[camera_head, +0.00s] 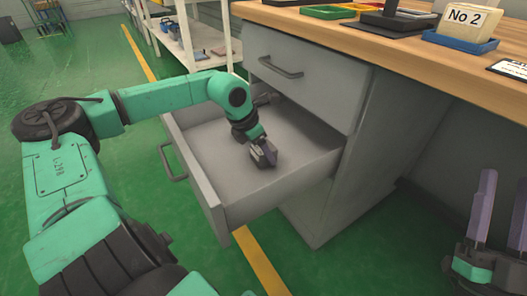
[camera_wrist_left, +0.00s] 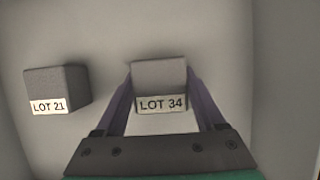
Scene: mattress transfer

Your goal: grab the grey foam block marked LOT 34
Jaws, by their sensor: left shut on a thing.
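The grey foam block marked LOT 34 (camera_wrist_left: 158,74) is in the left wrist view, with its white label facing the camera. My left gripper (camera_wrist_left: 160,88) is shut on it, one purple finger on each side. In the head view my left gripper (camera_head: 264,154) reaches down into the open grey drawer (camera_head: 190,178), and I cannot make out the block there. I cannot tell whether the block touches the drawer floor. My right gripper (camera_head: 502,212) is open and empty at the lower right of the head view.
A second grey block, marked LOT 21 (camera_wrist_left: 56,88), sits left of the held block, apart from it. The upper drawer (camera_head: 300,75) is shut. The wooden worktop (camera_head: 400,52) overhangs the cabinet and carries trays and a card box marked No 2 (camera_head: 466,22).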

